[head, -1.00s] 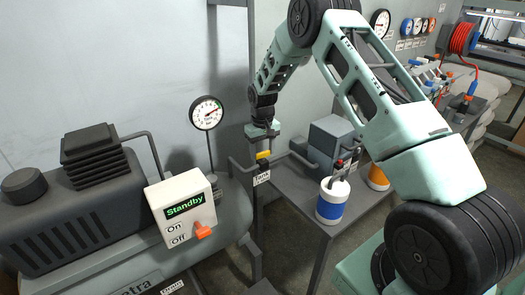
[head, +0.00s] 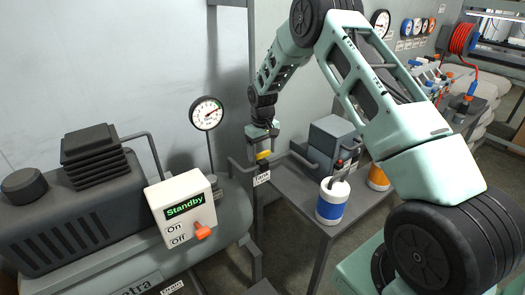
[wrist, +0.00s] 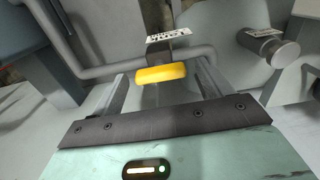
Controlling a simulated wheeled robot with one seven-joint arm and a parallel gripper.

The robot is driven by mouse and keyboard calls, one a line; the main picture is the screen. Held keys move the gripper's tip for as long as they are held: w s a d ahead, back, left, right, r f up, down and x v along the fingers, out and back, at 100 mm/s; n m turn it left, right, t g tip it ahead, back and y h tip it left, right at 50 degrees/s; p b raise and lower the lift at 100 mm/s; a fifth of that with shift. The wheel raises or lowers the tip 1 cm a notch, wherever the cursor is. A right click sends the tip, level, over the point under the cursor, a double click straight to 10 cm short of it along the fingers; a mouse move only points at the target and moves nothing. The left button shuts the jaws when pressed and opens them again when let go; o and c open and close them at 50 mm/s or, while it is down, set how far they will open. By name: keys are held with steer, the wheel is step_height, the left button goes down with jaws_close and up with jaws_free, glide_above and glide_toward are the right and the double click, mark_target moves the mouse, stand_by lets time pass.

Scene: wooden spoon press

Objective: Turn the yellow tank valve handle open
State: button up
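The yellow tank valve handle (head: 263,155) is a small yellow bar on a grey pipe, above a white "Tank" label (head: 261,178). In the wrist view, the handle (wrist: 161,74) lies crosswise between the fingertips of my gripper (wrist: 161,76). My gripper is open, with one finger on each side of the handle and a small gap at each end. In the head view, my gripper (head: 262,150) reaches down over the valve and its fingers partly cover the handle. The valve body under the handle is mostly hidden.
A compressor with a "Standby" control box (head: 183,207) and a pressure gauge (head: 207,113) stands to the left. A grey table (head: 290,190) to the right holds a white and blue canister (head: 332,201) and a grey box (head: 335,137). The wall is close behind.

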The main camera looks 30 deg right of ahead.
mark_target(263, 152)
steer(key=shift+r, duration=0.1)
step_height(263, 152, up, 17)
steer(key=b, duration=0.1)
steer(key=shift+r+b, duration=0.15)
steer(key=shift+b, duration=0.25)
stand_by(0.5)
steer(key=s+a+r+n+y, duration=0.1)
steer(key=s+a+n, duration=0.1)
steer(key=s+a, duration=0.7)
steer(key=s+a+r+n, duration=0.1)
steer(key=s+a, duration=0.4)
steer(key=a, duration=0.8)
steer(key=s+a+f+n, duration=0.1)
steer(key=s+a+n, duration=0.1)
steer(key=s, duration=1.1)
steer(key=s+a+f+n, duration=0.1)
steer(key=s+a, duration=0.3)
steer(key=s, duration=0.9)
steer(key=shift+a+f+n, duration=0.3)
steer(key=shift+f+n, duration=0.1)
steer(key=shift+n, duration=0.1)
